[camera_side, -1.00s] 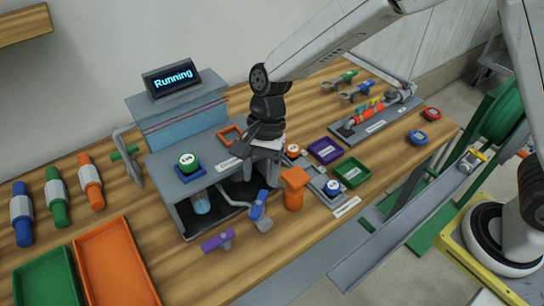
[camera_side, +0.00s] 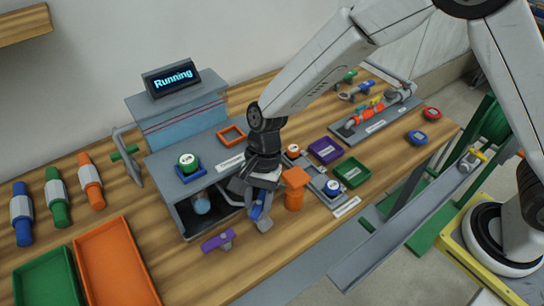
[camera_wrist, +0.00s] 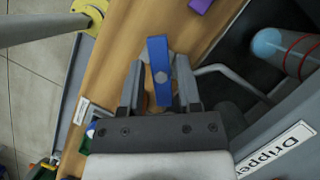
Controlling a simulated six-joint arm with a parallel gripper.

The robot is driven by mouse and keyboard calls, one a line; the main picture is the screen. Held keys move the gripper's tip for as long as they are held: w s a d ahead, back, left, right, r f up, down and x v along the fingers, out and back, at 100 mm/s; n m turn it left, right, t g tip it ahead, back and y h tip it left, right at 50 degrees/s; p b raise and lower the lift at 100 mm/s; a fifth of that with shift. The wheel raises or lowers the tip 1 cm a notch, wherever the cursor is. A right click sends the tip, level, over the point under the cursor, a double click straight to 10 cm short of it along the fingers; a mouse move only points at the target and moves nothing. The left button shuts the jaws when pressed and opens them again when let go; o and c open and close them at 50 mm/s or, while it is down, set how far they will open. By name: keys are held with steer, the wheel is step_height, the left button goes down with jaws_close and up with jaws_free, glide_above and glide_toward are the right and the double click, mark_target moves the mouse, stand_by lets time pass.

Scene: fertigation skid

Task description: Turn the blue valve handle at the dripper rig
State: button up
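The blue valve handle (camera_side: 257,211) is at the front of the dripper rig (camera_side: 190,212), partly hidden behind my gripper in the side view. In the wrist view the blue handle (camera_wrist: 159,70) is a flat bar with a grey hub, lying lengthwise between my fingers. My gripper (camera_wrist: 157,85) is open, with one finger on each side of the handle. A gap shows on the left side; on the right the finger is very close, and I cannot tell if it touches. In the side view my gripper (camera_side: 261,196) points down over the handle.
A purple valve handle (camera_side: 218,241) sits to the left on the table. An orange post (camera_side: 294,190) stands close on the right. The rig's pipe (camera_wrist: 232,75) runs beside my right finger in the wrist view. A screen (camera_side: 171,78) reads "Running".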

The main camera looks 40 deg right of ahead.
mark_target(261, 192)
jaws_close()
steer(key=shift+n+g, duration=0.3)
steer(key=shift+n, duration=0.5)
steer(key=shift+o, duration=2)
jaws_free()
steer(key=shift+r, duration=0.15)
steer(key=shift+h, duration=0.3)
steer(key=shift+v, duration=3.8)
steer(key=shift+d, duration=0.1)
